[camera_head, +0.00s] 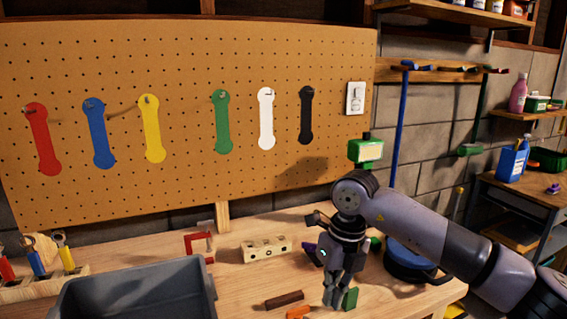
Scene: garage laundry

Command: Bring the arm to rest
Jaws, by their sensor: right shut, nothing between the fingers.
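My right gripper (332,296) hangs fingers-down over the right part of the wooden workbench (240,286). It is shut, with nothing seen between its fingers. A small green piece (350,298) shows right beside the fingertips. My right arm (420,222) comes in from the lower right and bends down at the wrist. My left gripper is not in view.
A grey bin (135,290) stands at the bench's front left. A wooden block with holes (265,249), a red clamp (198,243), a brown bar (284,300) and an orange piece (298,312) lie near the gripper. A pegboard (190,60) with coloured strips rises behind.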

